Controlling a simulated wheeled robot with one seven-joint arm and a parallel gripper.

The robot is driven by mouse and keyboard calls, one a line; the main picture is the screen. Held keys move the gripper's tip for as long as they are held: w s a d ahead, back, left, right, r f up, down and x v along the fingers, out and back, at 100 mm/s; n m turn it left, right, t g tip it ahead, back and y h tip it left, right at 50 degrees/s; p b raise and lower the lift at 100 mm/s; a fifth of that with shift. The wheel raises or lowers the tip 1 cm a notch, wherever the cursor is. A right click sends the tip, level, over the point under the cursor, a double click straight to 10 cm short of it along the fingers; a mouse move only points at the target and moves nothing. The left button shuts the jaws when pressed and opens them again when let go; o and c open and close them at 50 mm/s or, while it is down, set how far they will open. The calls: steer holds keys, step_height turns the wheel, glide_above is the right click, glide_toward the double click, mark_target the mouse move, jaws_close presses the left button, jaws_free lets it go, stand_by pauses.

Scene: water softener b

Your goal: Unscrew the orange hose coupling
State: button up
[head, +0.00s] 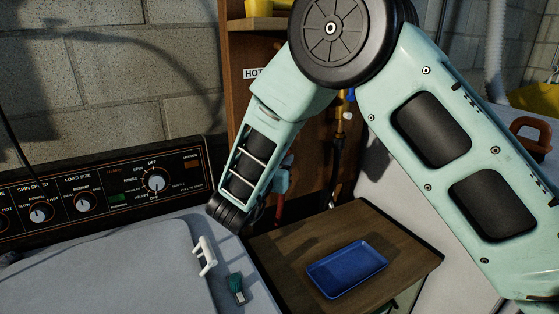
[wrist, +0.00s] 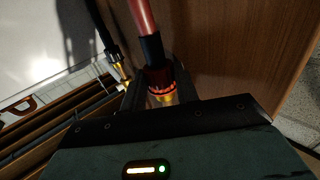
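The orange hose coupling (wrist: 162,88) shows as a glowing orange ring near the middle of the wrist view. A red hose (wrist: 143,18) with a dark sleeve runs into it, and brass-coloured metal shows on the ring's near side. My gripper (wrist: 162,82) has one dark finger on each side of the coupling, with no clear gap, and looks shut on it. In the head view my gripper (head: 277,183) is mostly hidden behind my forearm at the wooden panel. A short red length of hose (head: 279,207) shows just below it. The coupling is hidden there.
A second tap (head: 341,108) with a blue handle and a black hose stands to the right, and its brass fitting (wrist: 119,72) shows in the wrist view. A blue tray (head: 347,270) lies on a wooden top (head: 405,262). A washer control panel (head: 100,190) is left.

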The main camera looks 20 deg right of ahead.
steer(key=shift+o, duration=1.4)
steer(key=shift+f, duration=0.4)
steer(key=shift+s+a, duration=0.1)
steer(key=v, duration=0.2)
steer(key=shift+s+a, duration=0.2)
steer(key=shift+s, duration=0.05)
